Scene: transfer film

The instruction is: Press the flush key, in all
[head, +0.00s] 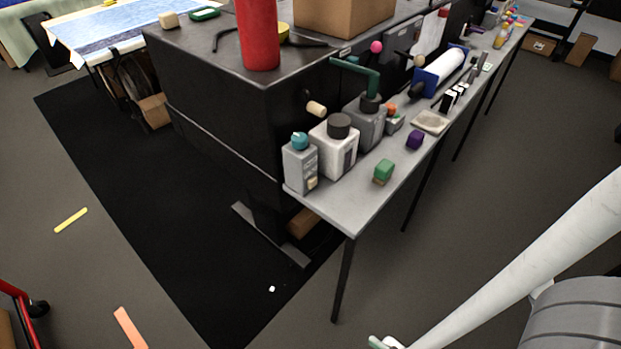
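I cannot tell which part is the flush key; no label is readable. Several devices with knobs stand on the narrow grey bench (345,208) beside the black machine (215,105). At its near end are a grey box with a teal knob (299,163), a white box with a black cap (334,147) and a grey unit with a black top (366,122). A green bent handle (368,78) is above that unit. A green block (383,171) and a purple block (414,140) lie near the bench's front edge.
A red cylinder (258,35) and a cardboard box (343,14) stand on the machine. A blue-and-white roller (441,70) and small items line the bench farther back. Thin bench legs reach the floor.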

